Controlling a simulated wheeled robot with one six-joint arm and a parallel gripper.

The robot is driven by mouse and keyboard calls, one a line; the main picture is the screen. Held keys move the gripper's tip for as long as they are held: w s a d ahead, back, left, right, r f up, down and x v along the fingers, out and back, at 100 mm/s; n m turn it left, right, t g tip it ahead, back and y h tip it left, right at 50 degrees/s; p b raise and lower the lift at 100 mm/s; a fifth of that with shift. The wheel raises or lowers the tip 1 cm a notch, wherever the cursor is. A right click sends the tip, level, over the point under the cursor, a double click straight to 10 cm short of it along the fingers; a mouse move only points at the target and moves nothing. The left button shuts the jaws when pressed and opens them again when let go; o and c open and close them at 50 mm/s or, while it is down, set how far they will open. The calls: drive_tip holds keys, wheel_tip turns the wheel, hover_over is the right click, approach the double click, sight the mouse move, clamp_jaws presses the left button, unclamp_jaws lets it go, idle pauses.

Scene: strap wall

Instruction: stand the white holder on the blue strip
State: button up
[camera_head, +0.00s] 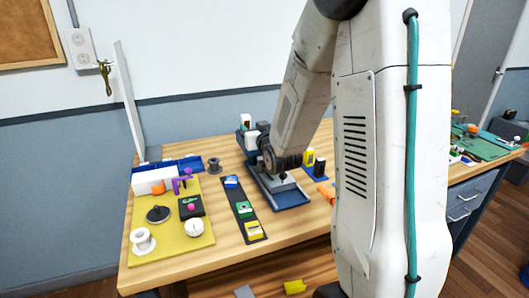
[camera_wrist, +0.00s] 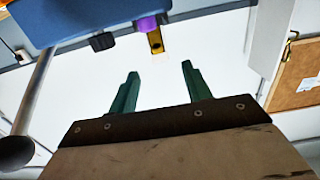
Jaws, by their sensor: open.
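In the wrist view, my gripper (camera_wrist: 158,70) is open, its two green fingers apart with nothing between them. In the head view my arm hides its fingers or leaves them unclear. A narrow blue strip (camera_head: 322,178) lies on the table right of a blue-based machine, with a yellow piece and a dark piece standing on it. A white block (camera_head: 150,181), possibly the white holder, is at the back left of the yellow mat, in front of a long blue piece. A small white piece (camera_head: 250,142) is behind the machine; I cannot tell which is the holder.
The yellow mat (camera_head: 175,247) holds a purple clamp, discs and a white spool. A dark strip (camera_head: 237,195) carries blue, green and yellow blocks. The blue-based machine (camera_head: 290,200) stands at mid-table. Bare wood shows at the front. An orange piece (camera_head: 325,193) is beside my arm.

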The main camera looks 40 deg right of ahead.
drive_tip(key=s+a+r+n+g+y, duration=0.1)
drive_tip(key=s+a+g+y, duration=0.1)
drive_tip(key=s+a+g, duration=0.3)
drive_tip(key=s+a+r+n+g+y, duration=0.1)
drive_tip(key=s+a+g+y, duration=0.1)
drive_tip(key=s+a+g, duration=0.4)
drive_tip(key=s+a, duration=0.5)
drive_tip(key=s, duration=0.7)
drive_tip(key=shift+s+r+g, duration=0.15)
drive_tip(key=shift+r+g, duration=0.15)
drive_tip(key=shift+r, duration=0.05)
drive_tip(key=shift+o, duration=0.4)
drive_tip(key=s+a+n+g, duration=0.1)
drive_tip(key=s+a+g, duration=0.2)
drive_tip(key=s, duration=0.8)
drive_tip(key=shift+s+r+g+y, duration=0.3)
drive_tip(key=shift+s+r+y, duration=0.1)
drive_tip(key=shift+r, duration=0.05)
drive_tip(key=m+t+h, duration=0.3)
drive_tip(key=t+h, duration=0.1)
drive_tip(key=t, duration=0.8)
approach(247, 120)
drive_tip(key=x, duration=0.4)
drive_tip(key=shift+d+f, duration=0.25)
drive_tip(key=x, duration=0.7)
drive_tip(key=shift+w+a+r, duration=0.1)
drive_tip(key=shift+w+a, duration=0.15)
clamp_jaws()
